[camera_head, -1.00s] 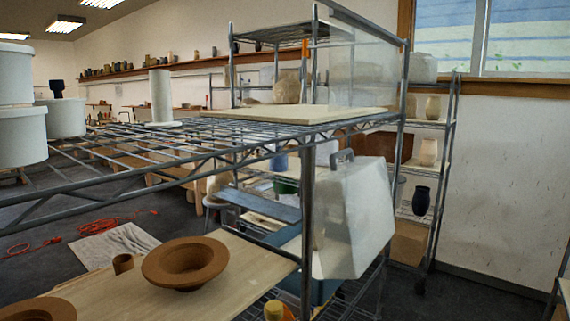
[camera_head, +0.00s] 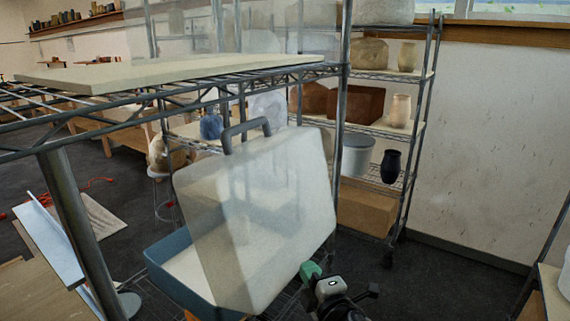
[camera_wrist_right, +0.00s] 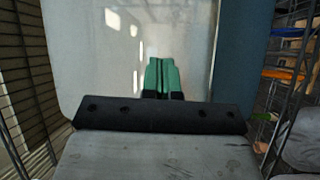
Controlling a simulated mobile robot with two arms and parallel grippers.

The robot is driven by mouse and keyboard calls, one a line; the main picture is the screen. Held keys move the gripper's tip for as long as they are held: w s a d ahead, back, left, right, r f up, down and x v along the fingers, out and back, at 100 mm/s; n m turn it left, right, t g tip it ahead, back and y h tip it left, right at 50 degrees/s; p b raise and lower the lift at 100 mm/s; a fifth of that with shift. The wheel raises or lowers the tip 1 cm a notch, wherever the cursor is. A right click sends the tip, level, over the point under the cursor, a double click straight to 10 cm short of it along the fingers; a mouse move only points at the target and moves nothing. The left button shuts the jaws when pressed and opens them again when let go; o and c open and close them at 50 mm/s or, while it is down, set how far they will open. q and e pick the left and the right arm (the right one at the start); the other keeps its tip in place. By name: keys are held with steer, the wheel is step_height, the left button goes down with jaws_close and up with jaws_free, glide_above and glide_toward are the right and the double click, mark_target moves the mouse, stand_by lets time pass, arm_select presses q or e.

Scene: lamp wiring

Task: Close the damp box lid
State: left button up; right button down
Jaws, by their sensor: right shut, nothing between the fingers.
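The damp box stands on a lower rack shelf with its lid open. Its blue base (camera_head: 172,284) is a shallow tray with a pale inside. The translucent, cloudy lid (camera_head: 285,215) is tilted up steeply above the base, with a grey handle (camera_head: 246,131) at its top edge. My right gripper (camera_head: 308,270) is at the lid's lower right edge, its green fingers shut and empty. In the right wrist view the shut fingers (camera_wrist_right: 160,76) point at the pale lid (camera_wrist_right: 95,50); I cannot tell whether they touch it. My left gripper is not in view.
A wire rack shelf with a pale board (camera_head: 150,72) is above the box, and a metal post (camera_head: 75,225) stands left of it. Behind is a shelf with pots and a black vase (camera_head: 390,166). Dark floor (camera_head: 450,285) is open at the right.

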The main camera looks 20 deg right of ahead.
mark_target(275, 164)
steer(key=s+a+r+n+g+y, duration=0.2)
steer(key=a+r+n+g+y, duration=0.2)
steer(key=r+n+y, duration=0.8)
steer(key=s+a+r+n+g+y, duration=0.2)
steer(key=a+r+n+g+y, duration=0.25)
steer(key=r+n, duration=1.3)
steer(key=w+d+f+n+h, duration=0.1)
steer(key=w+d+n+h, duration=0.3)
steer(key=d+n+h, duration=0.85)
steer(key=shift+n+g+y, duration=0.35)
steer(key=shift+n+y, duration=0.35)
steer(key=shift+n, duration=0.2)
steer(key=p+x, duration=0.2)
steer(key=x, duration=0.2)
steer(key=p+x, duration=0.2)
steer(key=x, duration=0.2)
steer(key=p+x, duration=0.2)
steer(key=x, duration=0.2)
steer(key=shift+w+d+r, duration=0.15)
steer(key=shift+w+r, duration=0.1)
steer(key=shift+r, duration=0.05)
steer(key=shift+w+a+f, duration=0.25)
steer(key=shift+w+a, duration=0.1)
steer(key=shift+w, duration=0.05)
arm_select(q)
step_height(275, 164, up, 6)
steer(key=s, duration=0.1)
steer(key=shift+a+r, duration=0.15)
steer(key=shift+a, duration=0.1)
